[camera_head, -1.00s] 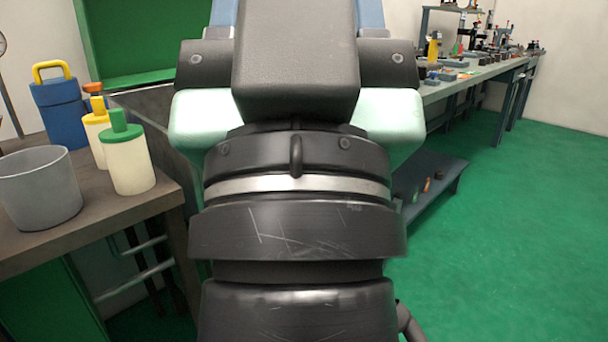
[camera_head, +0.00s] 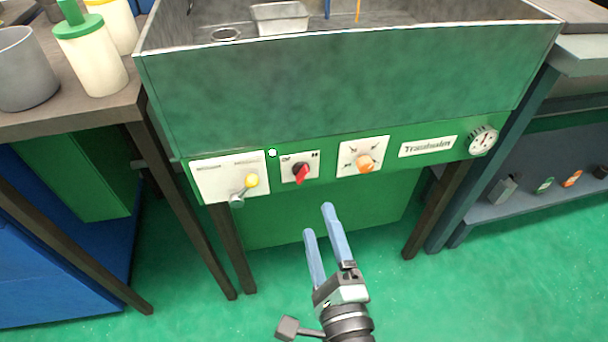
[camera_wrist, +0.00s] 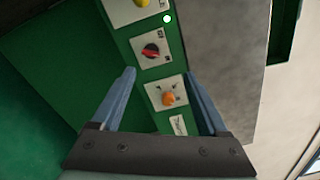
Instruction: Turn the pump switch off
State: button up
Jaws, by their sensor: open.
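A red rotary switch (camera_head: 301,173) sits on a small white plate on the green front panel of a metal basin. Its plate carries small marks too blurred to read surely; its pointer slants downward. It also shows in the wrist view (camera_wrist: 151,50), above the jaws. My gripper (camera_head: 318,219) is open and empty, in front of and below the panel, apart from the switch. In the wrist view the open jaws (camera_wrist: 158,73) frame the orange knob (camera_wrist: 168,98), with the red switch a little farther up. Nothing hides the red switch.
Beside the switch are a yellow-tipped lever (camera_head: 251,181) on the left and an orange knob (camera_head: 364,163) on the right. A small white round light (camera_head: 272,153) and a dial gauge (camera_head: 482,140) are on the panel. A bench with bottles (camera_head: 90,55) stands left.

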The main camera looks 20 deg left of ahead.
aim_at(302, 179)
jog(key=shift+m, duration=0.7)
jog(key=x, duration=0.4)
jog(key=f+x, duration=0.1)
jog(key=x, duration=0.3)
jog(key=b+x, duration=0.1)
jog(key=x, duration=0.3)
jog(key=shift+a+f, duration=0.1)
jog(key=shift+f, duration=0.3)
jog(key=shift+c, duration=0.3)
jog(key=shift+s, duration=0.1)
grip_shut()
